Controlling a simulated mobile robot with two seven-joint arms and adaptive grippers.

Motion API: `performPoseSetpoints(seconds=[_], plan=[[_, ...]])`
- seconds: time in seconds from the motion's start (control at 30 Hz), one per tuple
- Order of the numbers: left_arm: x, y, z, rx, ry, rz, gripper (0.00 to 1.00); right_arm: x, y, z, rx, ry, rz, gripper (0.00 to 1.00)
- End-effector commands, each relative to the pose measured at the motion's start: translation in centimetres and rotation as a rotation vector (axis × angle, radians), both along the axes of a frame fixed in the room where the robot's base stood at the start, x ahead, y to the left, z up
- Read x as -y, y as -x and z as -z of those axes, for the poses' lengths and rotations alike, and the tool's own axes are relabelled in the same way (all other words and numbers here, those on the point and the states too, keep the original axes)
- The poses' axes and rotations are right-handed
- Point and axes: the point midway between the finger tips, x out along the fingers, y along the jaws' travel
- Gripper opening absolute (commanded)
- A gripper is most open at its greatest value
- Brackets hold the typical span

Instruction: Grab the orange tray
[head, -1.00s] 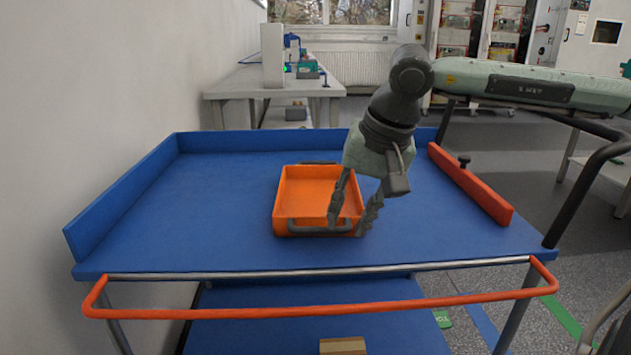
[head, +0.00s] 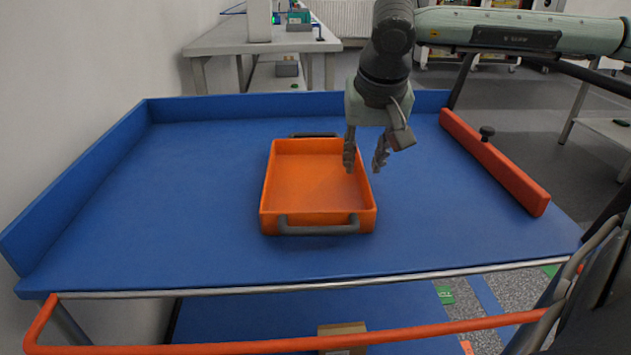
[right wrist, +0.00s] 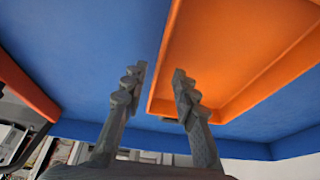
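The orange tray (head: 316,180) sits on the blue top of a cart, with a dark grey handle at its near end and another at its far end. My right gripper (head: 365,172) is open and empty, pointing down at the tray's right side. In the right wrist view, the tray (right wrist: 225,50) lies to the right and the two fingers (right wrist: 158,85) are apart, with the tray's side edge showing between them. I cannot tell whether the fingers touch the tray. My left gripper is not in view.
The blue cart top (head: 195,200) has a raised rim at the left and back, and free room around the tray. An orange bar (head: 490,160) with a black knob stands at its right edge. A grey table (head: 255,40) stands behind. A cardboard box (head: 342,332) lies on the lower shelf.

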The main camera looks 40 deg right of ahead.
Motion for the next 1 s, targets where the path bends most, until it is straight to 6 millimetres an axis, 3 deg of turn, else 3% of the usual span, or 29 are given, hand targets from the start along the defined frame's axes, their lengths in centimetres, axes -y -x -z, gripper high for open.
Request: performPoseSetpoints(seconds=[0.2,0.5,0.73,1.0], plan=[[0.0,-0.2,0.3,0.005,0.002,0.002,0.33,0.9,-0.8,2.9,-0.003,-0.001,0.001,0.28],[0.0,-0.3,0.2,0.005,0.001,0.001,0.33,1.0,-1.0,3.2,0.000,-0.001,0.002,0.28],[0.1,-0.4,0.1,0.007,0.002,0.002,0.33,1.0,-1.0,3.2,0.000,-0.001,0.002,0.00],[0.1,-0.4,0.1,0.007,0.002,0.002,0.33,1.0,-0.9,3.2,0.000,0.000,0.001,0.00]])
